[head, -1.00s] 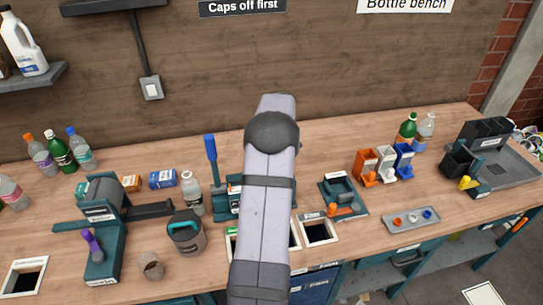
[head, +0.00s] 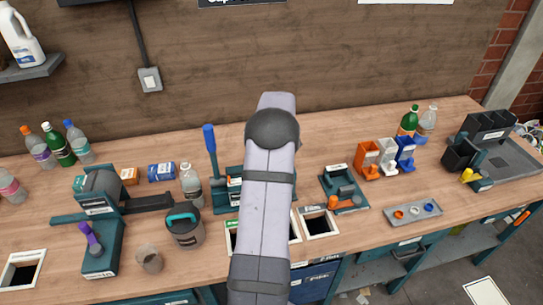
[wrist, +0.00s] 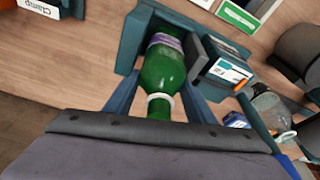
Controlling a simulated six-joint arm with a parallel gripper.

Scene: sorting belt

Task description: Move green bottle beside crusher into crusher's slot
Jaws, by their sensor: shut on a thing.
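In the wrist view, the green bottle (wrist: 162,72) has a purple-white label and a white neck ring, with its neck toward the camera. My gripper (wrist: 160,88) is shut on it, one finger on each side. The bottle's far end lies between the dark teal walls of the crusher (wrist: 131,38); I cannot tell how deep it sits or whether it touches them. In the head view, the crusher (head: 222,190) has a raised blue lever (head: 209,139). My arm covers part of the crusher and hides the gripper and held bottle there.
A clear bottle (head: 191,188) and a grey tub with a teal handle (head: 184,228) stand left of the crusher. A clamp (head: 343,190) stands to its right, with bench openings in front (head: 318,224). Another green bottle (head: 409,121) stands at the back right.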

